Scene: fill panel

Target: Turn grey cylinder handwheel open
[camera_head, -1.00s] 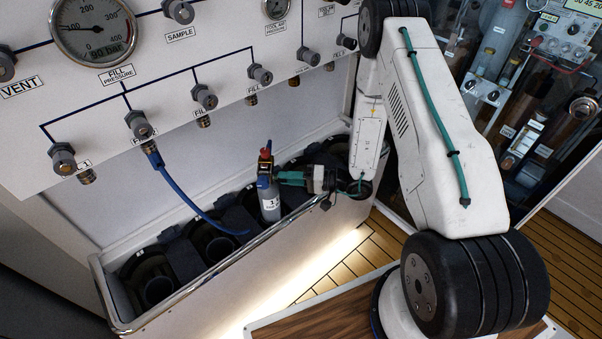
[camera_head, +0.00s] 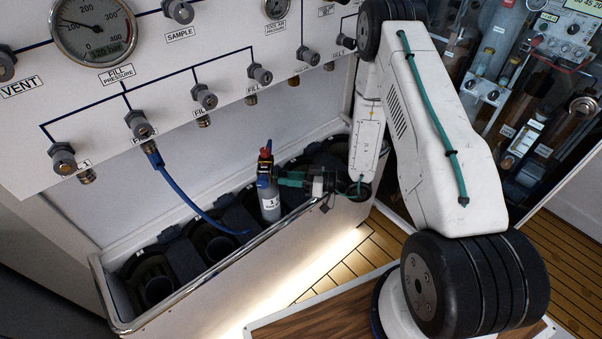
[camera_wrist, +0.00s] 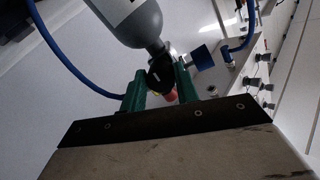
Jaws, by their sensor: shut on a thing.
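The grey cylinder (camera_head: 269,204), labelled 1, stands upright in the rack beneath the fill panel. It fills the top of the wrist view (camera_wrist: 137,22), where it looks upside down. A valve with a red part (camera_head: 265,154) and a blue part sits on its top. My gripper (camera_head: 284,179) reaches the valve from the right with teal fingers. In the wrist view my gripper (camera_wrist: 162,74) is shut on the dark round handwheel (camera_wrist: 158,77), one finger on each side. The handwheel is hidden behind the fingers in the head view.
The rack's chrome rail (camera_head: 215,268) runs along the front, with dark empty holders left of the cylinder. A blue hose (camera_head: 178,194) hangs from the panel into the rack. The pressure gauge (camera_head: 95,28) and several valve knobs are on the panel above.

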